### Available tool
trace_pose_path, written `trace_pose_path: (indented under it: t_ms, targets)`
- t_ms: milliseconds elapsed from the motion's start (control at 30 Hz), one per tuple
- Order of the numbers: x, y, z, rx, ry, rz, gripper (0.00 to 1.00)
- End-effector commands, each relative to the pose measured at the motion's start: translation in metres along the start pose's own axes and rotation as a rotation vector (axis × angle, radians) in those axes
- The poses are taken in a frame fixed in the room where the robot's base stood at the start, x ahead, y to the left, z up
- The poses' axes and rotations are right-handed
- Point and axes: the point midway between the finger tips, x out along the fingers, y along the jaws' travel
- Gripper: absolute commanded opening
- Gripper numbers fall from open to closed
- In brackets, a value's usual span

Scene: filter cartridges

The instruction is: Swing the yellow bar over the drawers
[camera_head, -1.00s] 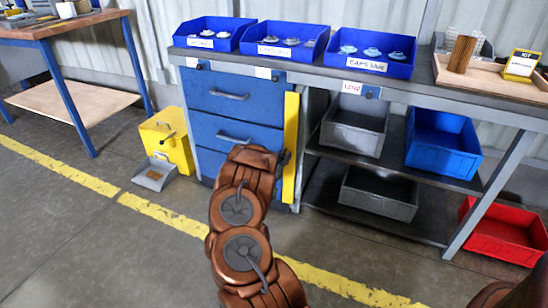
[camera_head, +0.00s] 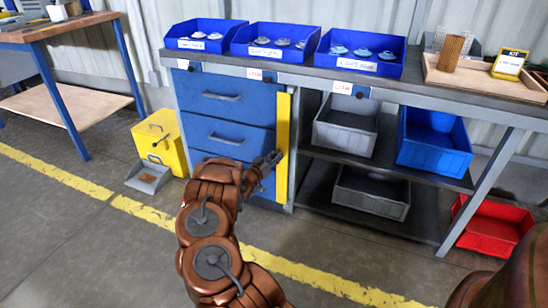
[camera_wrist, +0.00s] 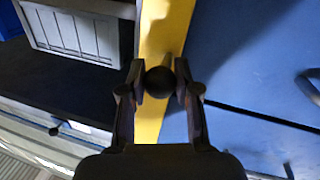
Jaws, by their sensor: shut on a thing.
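The yellow bar (camera_head: 283,135) stands upright along the right edge of the blue drawers (camera_head: 225,110). In the wrist view, the yellow bar (camera_wrist: 165,30) runs up the picture, with the blue drawer fronts (camera_wrist: 250,60) to its right. A round black knob (camera_wrist: 160,80) lies in front of the bar, between my fingers. My gripper (camera_wrist: 160,84) is shut on this knob. In the head view, my gripper (camera_head: 275,158) is at the bar, at about the height of the lower drawers. My arm hides part of the lower drawer fronts.
A bench top (camera_head: 300,72) with blue bins (camera_head: 275,40) is above the drawers. Shelves with a grey bin (camera_head: 346,125) and a blue bin (camera_head: 433,140) are to the right. A yellow box (camera_head: 162,140) and a dustpan (camera_head: 150,178) stand on the floor at left. The floor in front is mostly clear.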

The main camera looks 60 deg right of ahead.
Motion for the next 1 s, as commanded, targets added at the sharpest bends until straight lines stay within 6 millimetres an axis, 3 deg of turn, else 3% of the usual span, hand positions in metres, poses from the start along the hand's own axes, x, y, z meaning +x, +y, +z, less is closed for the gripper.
trace_pose_path:
  t_ms: [133, 167, 400, 767, 1000]
  targets:
    - [0.002, -0.001, -0.005, 0.003, 0.010, -0.002, 0.00]
    - [0.002, -0.001, -0.005, 0.003, 0.010, -0.002, 0.32]
    - [0.000, -0.003, -0.004, 0.001, 0.007, -0.005, 0.57]
    - [-0.003, -0.003, -0.002, 0.000, 0.004, -0.006, 0.57]
    - [-0.027, -0.004, -0.002, 0.000, 0.001, -0.008, 0.57]
